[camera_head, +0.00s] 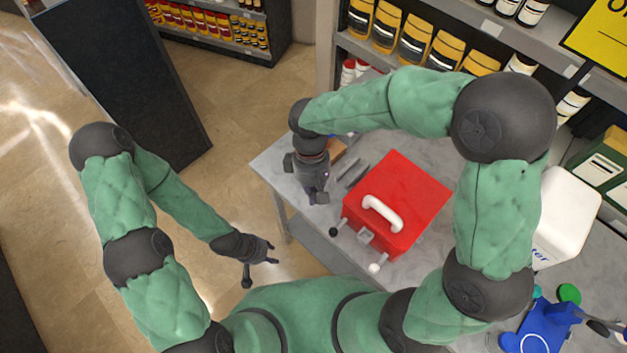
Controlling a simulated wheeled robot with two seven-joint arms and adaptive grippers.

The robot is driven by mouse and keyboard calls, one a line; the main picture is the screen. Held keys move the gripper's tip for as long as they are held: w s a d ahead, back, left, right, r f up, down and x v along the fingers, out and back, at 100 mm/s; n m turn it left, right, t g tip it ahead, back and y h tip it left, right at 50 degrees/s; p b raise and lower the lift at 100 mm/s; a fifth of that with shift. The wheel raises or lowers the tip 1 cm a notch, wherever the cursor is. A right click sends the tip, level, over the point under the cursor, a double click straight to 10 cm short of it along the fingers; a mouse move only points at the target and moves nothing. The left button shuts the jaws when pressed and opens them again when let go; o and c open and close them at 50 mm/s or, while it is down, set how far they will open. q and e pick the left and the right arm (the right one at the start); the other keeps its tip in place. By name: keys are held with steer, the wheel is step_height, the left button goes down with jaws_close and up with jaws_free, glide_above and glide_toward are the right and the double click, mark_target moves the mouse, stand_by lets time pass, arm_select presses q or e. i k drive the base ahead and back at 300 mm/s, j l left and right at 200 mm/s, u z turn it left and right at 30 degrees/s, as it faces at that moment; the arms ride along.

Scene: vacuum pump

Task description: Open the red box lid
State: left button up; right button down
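The red box (391,225) stands on the grey table, and its red lid (405,185) looks closed. A white handle (382,212) is near the box's front edge, with a small grey latch (365,237) below it. A dark knob and a white knob stick out at the front corners. My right gripper (316,195) is just left of the box, apart from it, above the table's left part. Its fingers are too unclear to tell open from shut. My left gripper (260,270) is open and empty, off the table's left edge, above the floor.
The grey table (272,165) has small grey parts (352,170) between my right gripper and the box. A white jug (565,215) and a blue object (541,330) are at the right. Shelves of bottles (415,42) stand behind. My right arm arches over the table.

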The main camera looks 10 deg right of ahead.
mark_target(398, 199)
steer(key=k, duration=1)
